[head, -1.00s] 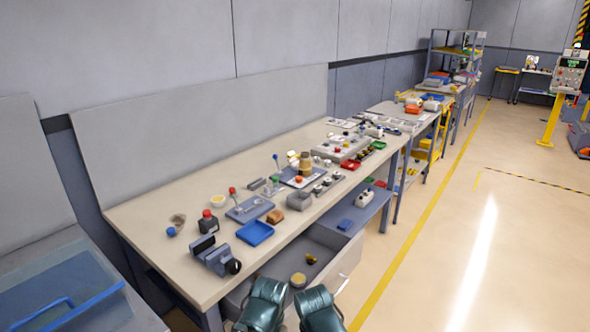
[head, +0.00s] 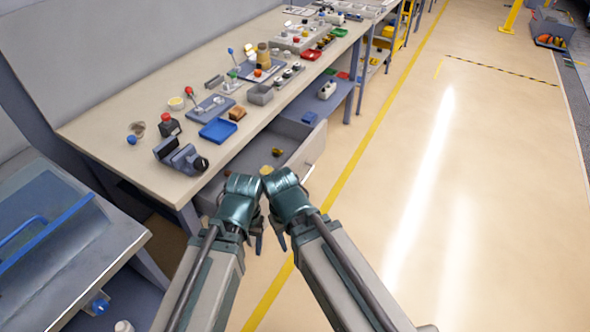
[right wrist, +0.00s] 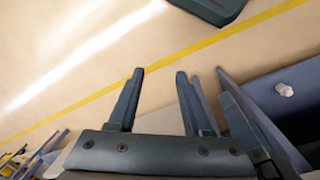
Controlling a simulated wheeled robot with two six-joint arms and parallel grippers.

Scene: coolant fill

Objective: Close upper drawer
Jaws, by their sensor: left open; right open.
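The open drawer (head: 313,148) sticks out from under the front of the workbench, its pale front panel and bar handle (head: 309,173) facing the aisle. A few small items lie inside, including a yellow-and-dark piece (head: 277,152). Whether other drawers lie below is hidden. My left gripper (head: 257,243) is open and empty, pointing down in front of the bench, nearer to me than the drawer. My right gripper (head: 281,240) is beside it, apart from the handle. In the right wrist view its two fingers (right wrist: 159,75) are spread with nothing between them.
The workbench top (head: 110,130) holds a vise (head: 180,157), a blue tray (head: 217,130) and several small parts. A grey cabinet (head: 110,255) with a blue handle stands at the left.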

